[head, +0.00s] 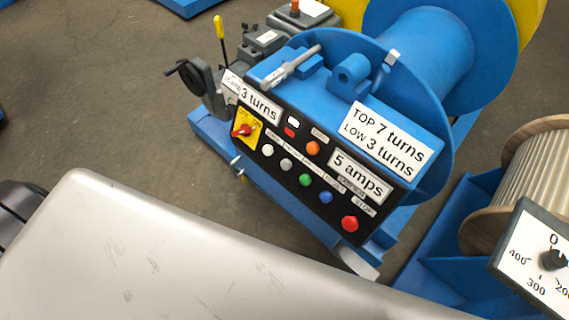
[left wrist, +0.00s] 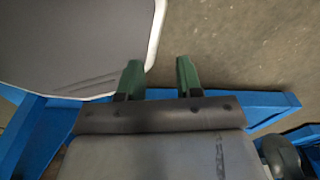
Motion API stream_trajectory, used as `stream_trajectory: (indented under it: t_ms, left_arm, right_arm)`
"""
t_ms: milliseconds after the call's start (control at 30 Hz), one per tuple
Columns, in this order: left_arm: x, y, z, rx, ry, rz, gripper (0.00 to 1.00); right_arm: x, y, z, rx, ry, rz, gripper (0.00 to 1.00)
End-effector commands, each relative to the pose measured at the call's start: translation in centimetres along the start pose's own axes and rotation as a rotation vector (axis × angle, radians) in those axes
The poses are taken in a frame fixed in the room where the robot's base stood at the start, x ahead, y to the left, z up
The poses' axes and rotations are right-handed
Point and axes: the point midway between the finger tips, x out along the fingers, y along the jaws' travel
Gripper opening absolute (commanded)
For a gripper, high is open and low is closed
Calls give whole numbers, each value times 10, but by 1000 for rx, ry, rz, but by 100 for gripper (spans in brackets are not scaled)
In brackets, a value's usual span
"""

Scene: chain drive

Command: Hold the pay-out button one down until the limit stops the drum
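A black control panel (head: 293,168) on the blue winch shows in the head view. Its lower row has a white button (head: 267,150), a grey button (head: 286,164), a green button (head: 306,180), a blue button (head: 326,197) and a red button (head: 350,224). The small labels are too small to read, so I cannot tell which is pay-out. The blue drum (head: 424,45) stands behind the panel. My left gripper (left wrist: 158,66) shows only in the left wrist view, its two green fingers apart with nothing between them, away from the panel. My right gripper is not in view.
Cards read "3 turns" (head: 260,103), "5 amps" (head: 360,177) and "TOP 7 turns LOW 3 turns" (head: 388,138). A red knob (head: 241,131) sits on a yellow plate. A dial gauge (head: 540,262) and a wound reel (head: 530,180) stand right. Bare floor (head: 110,110) lies left.

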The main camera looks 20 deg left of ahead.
Motion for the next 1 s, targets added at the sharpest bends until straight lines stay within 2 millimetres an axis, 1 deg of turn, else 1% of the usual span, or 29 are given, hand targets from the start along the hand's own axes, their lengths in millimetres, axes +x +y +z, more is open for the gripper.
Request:
stream_trajectory:
  t_ms: [33,200,233,1000]
  left_arm:
    - [0,0,0,0,0,0,27]
    - [0,0,0,0,0,0,1]
    - [0,0,0,0,0,0,0]
    - [0,0,0,0,0,0,0]
  right_arm:
    - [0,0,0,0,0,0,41]
    - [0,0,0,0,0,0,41]
    - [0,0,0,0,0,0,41]
    - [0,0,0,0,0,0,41]
